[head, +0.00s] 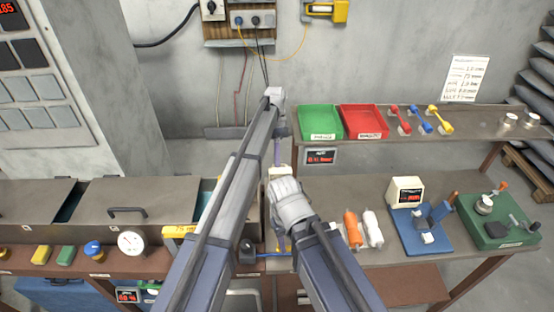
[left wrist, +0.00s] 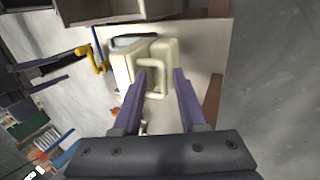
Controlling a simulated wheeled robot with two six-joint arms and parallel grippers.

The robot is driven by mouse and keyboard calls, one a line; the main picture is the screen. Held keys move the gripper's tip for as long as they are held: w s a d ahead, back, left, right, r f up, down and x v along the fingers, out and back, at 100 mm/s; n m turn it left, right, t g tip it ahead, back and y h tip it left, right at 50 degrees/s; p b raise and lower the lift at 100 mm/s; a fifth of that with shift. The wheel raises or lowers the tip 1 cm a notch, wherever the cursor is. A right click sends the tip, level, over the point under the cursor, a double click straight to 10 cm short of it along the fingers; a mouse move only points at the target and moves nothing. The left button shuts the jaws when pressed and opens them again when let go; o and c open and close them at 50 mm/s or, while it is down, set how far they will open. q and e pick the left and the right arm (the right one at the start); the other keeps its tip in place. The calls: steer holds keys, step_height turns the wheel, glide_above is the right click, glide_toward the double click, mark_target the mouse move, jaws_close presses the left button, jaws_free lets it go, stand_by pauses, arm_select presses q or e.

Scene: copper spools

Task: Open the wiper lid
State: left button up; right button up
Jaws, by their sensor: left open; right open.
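The wiper, a cream box (left wrist: 122,68), shows in the left wrist view with its cream lid (left wrist: 163,50) and a loop handle (left wrist: 154,66) on it. The lid looks closed. My left gripper (left wrist: 160,73) is open, its two purple fingertips on either side of the handle in the picture; I cannot tell whether they touch it. In the head view my left gripper (head: 280,150) points down at the back of the bench, and my arms hide most of the wiper. My right gripper (head: 281,243) is open below it, partly hidden by its own wrist.
A green tray (head: 320,121) and a red tray (head: 364,121) stand on the back shelf. A covered trough (head: 130,208) and a dial gauge (head: 131,243) lie left. A yellow crank (left wrist: 90,60) sits beside the wiper.

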arm_select(q)
steer(key=shift+r, duration=0.1)
steer(key=p+v, duration=0.7)
steer(key=shift+w+r, duration=0.2)
steer(key=shift+r, duration=0.05)
